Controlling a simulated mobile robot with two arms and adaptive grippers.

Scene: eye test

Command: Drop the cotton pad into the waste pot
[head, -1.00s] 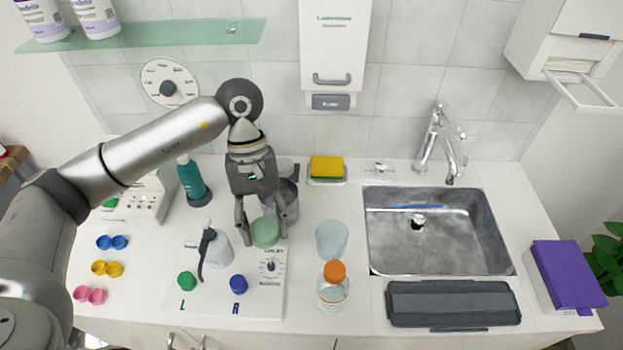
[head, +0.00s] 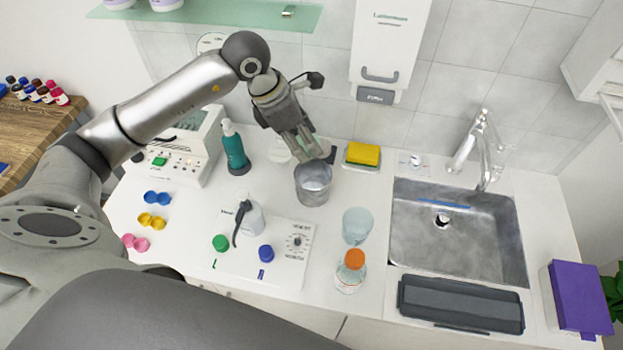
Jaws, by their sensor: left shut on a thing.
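The cotton pad (head: 313,146) is a pale green round piece, mostly hidden between the fingers of my left gripper (head: 312,153). The gripper is shut on it and points down, above and just behind the waste pot. The waste pot (head: 313,188), which I take to be the open grey metal pot, stands upright on the white counter. The pad is above the level of its rim; I cannot tell whether it is directly over the opening. My right gripper is not in view.
A teal bottle (head: 235,150) stands left of the pot, and a yellow sponge (head: 363,154) lies right of it. A white spray bottle (head: 250,218), a pale blue cup (head: 357,227) and an orange-capped bottle (head: 350,273) stand in front. The sink (head: 460,246) is at the right.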

